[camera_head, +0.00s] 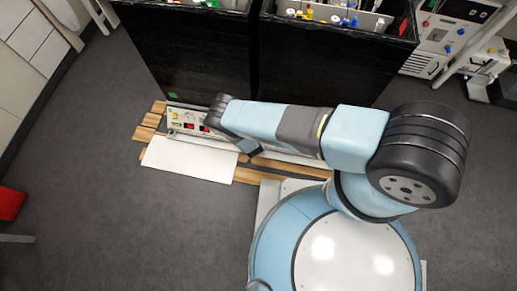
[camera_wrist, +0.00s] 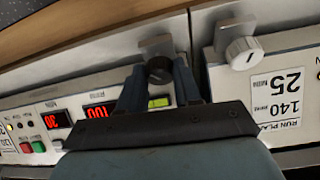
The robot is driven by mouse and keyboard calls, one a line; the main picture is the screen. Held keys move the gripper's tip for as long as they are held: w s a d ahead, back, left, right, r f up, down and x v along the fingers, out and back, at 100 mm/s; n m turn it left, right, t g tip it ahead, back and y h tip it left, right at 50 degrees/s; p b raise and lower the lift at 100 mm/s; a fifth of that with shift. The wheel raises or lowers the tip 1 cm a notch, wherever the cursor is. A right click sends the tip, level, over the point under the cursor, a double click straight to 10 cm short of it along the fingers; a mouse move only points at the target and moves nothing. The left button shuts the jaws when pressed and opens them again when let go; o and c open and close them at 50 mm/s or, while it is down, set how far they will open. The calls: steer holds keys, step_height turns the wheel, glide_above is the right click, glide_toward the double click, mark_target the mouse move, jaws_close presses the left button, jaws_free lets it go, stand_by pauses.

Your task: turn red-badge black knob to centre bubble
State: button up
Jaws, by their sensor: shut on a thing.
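In the wrist view a black knob (camera_wrist: 159,71) sits in front of a grey metal bracket (camera_wrist: 157,46) on the panel's upper edge. My gripper (camera_wrist: 160,66) has its two dark fingers on either side of this knob, shut on it. A yellow-green strip (camera_wrist: 159,102) shows on the panel between the fingers; I cannot tell if it is the bubble level. No red badge is discernible, and no bubble can be made out. In the head view my arm covers the gripper and knob; part of the control panel (camera_head: 184,118) shows to their left.
The panel has red displays (camera_wrist: 97,110) and red and green buttons (camera_wrist: 38,146). A neighbouring unit at right carries a white knob (camera_wrist: 243,52) and a "140 / 25" label (camera_wrist: 277,96). Large black boxes (camera_head: 190,55) stand behind the panel; a white board (camera_head: 190,160) lies in front.

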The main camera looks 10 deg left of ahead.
steer(key=shift+d, duration=0.1)
steer(key=shift+c, duration=0.9)
steer(key=shift+n, duration=0.3)
steer(key=n+y, duration=0.1)
steer(key=n, duration=0.2)
steer(key=shift+d, duration=0.15)
steer(key=shift+n+y, duration=0.9)
steer(key=shift+n, duration=1)
steer(key=shift+g, duration=0.3)
steer(key=o, duration=1)
steer(key=shift+o, duration=0.2)
